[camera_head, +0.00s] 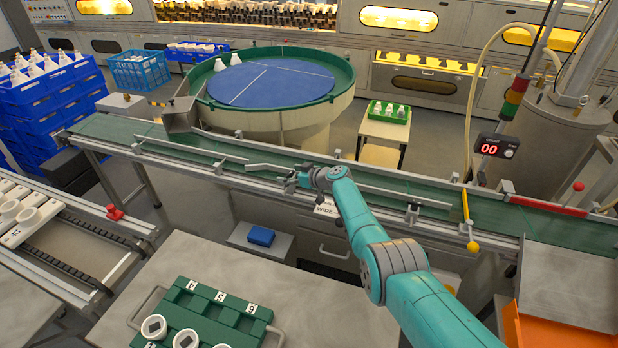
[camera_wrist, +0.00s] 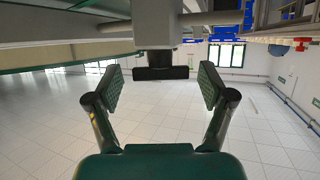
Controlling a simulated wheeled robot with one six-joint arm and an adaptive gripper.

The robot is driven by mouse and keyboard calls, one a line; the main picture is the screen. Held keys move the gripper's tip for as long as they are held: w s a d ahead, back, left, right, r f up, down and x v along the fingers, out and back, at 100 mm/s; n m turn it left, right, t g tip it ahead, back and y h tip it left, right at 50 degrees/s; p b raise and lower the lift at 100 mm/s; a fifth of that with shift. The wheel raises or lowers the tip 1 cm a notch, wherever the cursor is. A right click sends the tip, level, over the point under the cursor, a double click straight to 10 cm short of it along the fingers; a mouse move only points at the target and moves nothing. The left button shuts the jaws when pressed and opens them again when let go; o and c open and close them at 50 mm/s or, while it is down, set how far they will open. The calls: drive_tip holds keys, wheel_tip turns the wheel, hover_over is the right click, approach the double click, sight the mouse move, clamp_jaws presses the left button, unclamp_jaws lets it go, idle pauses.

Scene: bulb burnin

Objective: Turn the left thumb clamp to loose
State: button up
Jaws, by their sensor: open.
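The left thumb clamp (camera_head: 289,186) is a small dark and grey fitting on the front rail of the green conveyor, partly hidden by my gripper in the head view. In the wrist view, a dark crossbar (camera_wrist: 160,73), apparently its thumb piece, sits below a grey block (camera_wrist: 157,25). My gripper (camera_head: 303,178) is at the clamp, just right of it in the head view. In the wrist view my gripper (camera_wrist: 161,87) is open, with one finger on each side of the crossbar and a gap on both sides. A similar clamp (camera_head: 413,213) stands farther right on the rail.
The conveyor (camera_head: 450,212) runs behind the clamp, with metal guide rails (camera_head: 385,193) close to my gripper. A yellow lever (camera_head: 468,222) stands to the right. A round blue-topped table (camera_head: 270,82) is behind. A green numbered tray (camera_head: 205,308) lies on the front bench.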

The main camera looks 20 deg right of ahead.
drive_tip(key=v, duration=1.1)
drive_tip(key=shift+s, duration=0.2)
